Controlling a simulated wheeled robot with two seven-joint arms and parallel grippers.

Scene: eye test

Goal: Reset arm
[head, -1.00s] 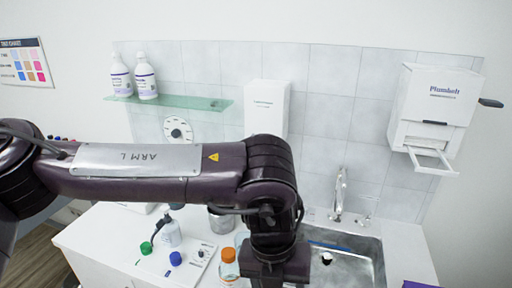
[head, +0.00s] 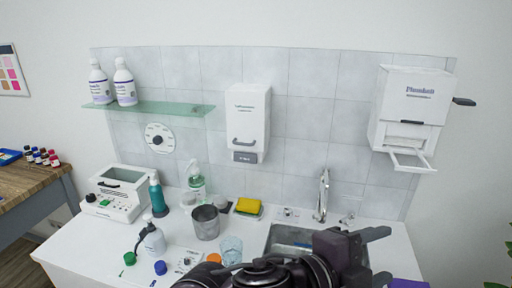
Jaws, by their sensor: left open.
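My left arm (head: 265,274) comes in low at the bottom of the head view and reaches right, in front of the sink (head: 282,236). My left gripper (head: 386,255) is at the lower right, in front of the counter's right part. Its two dark fingers point right and stand apart, with nothing seen between them. Part of the arm is cut off by the bottom edge and it hides the front of the sink. My right gripper is not in view.
A steel cup (head: 206,224), a clear glass (head: 231,250), a spray bottle (head: 153,240) and a white device (head: 117,192) stand on the counter left of the arm. The faucet (head: 323,195) rises behind the sink. A dispenser with a tray (head: 408,158) juts from the wall above right.

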